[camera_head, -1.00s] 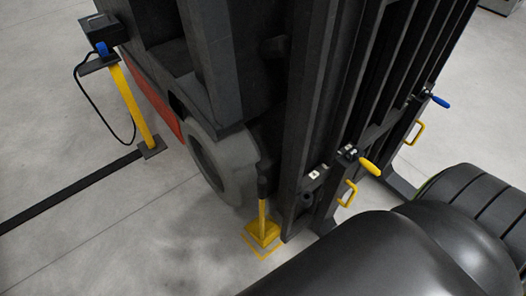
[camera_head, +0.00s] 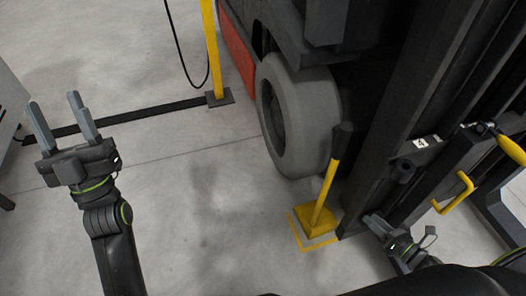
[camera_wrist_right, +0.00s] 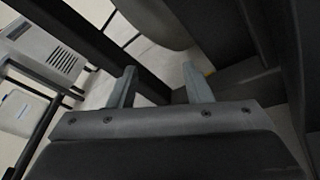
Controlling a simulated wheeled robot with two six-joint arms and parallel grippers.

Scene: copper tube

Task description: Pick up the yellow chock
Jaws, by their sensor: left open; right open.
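The yellow chock (camera_head: 316,221) sits on the floor beside the grey wheel (camera_head: 298,117), with a yellow handle rising from it to a black grip. A yellow outline (camera_head: 297,232) is marked on the floor around its base. My left gripper (camera_head: 54,98) is at the left of the head view, open and empty, well apart from the chock. My right gripper is open and empty in the right wrist view (camera_wrist_right: 159,68). In the head view it is low at the right, near the dark mast, partly hidden. The chock cannot be made out in the right wrist view.
A yellow post (camera_head: 212,50) on a dark base stands left of the wheel, with a black cable hanging nearby. A dark strip (camera_head: 150,115) runs along the floor. The dark mast (camera_head: 425,90) with a yellow handle (camera_head: 459,194) rises right of the chock. Floor left of the chock is clear.

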